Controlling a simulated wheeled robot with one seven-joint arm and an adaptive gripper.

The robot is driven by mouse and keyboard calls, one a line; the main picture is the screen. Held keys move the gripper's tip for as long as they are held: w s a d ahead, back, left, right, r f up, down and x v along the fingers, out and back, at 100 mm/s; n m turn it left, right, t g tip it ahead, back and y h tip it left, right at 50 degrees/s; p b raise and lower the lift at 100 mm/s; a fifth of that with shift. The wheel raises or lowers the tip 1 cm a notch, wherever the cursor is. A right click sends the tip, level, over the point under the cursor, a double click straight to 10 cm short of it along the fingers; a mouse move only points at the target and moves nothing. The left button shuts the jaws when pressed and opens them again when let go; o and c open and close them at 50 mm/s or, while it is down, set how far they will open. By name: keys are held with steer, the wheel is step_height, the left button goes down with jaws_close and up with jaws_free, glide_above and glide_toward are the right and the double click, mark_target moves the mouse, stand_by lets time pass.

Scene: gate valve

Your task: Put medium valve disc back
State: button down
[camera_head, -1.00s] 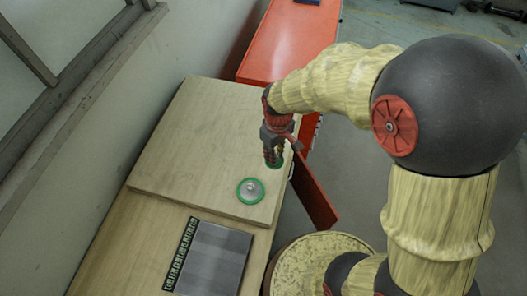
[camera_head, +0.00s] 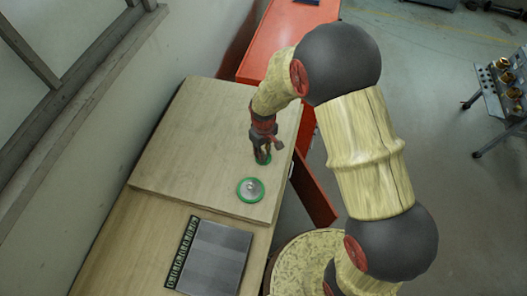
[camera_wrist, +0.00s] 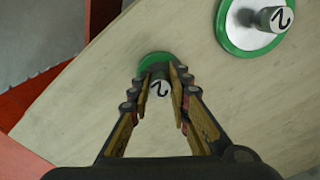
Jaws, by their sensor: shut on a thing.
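My gripper (camera_head: 262,160) is shut on a green-rimmed valve disc (camera_wrist: 155,60), with its fingers on either side of the disc's light knob (camera_wrist: 159,88). The knob bears a dark mark. The fingers hide part of this disc, and I cannot tell whether it touches the board. A second green-rimmed disc (camera_head: 250,190) with a grey face and a central knob lies flat on the wooden board, nearer the front than my gripper. It also shows at the upper right of the wrist view (camera_wrist: 240,30), where it looks larger than the held disc.
The wooden board (camera_head: 190,140) is mostly bare to the left of and behind my gripper. A grey metal plate (camera_head: 215,258) with a green marked strip lies in front. A wall runs along the left. A red cabinet (camera_head: 285,45) stands behind. A rack with brass-coloured parts (camera_head: 505,85) stands far right.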

steer(key=shift+f, duration=0.15)
steer(key=c, duration=1.7)
jaws_free()
steer(key=shift+o, duration=0.2)
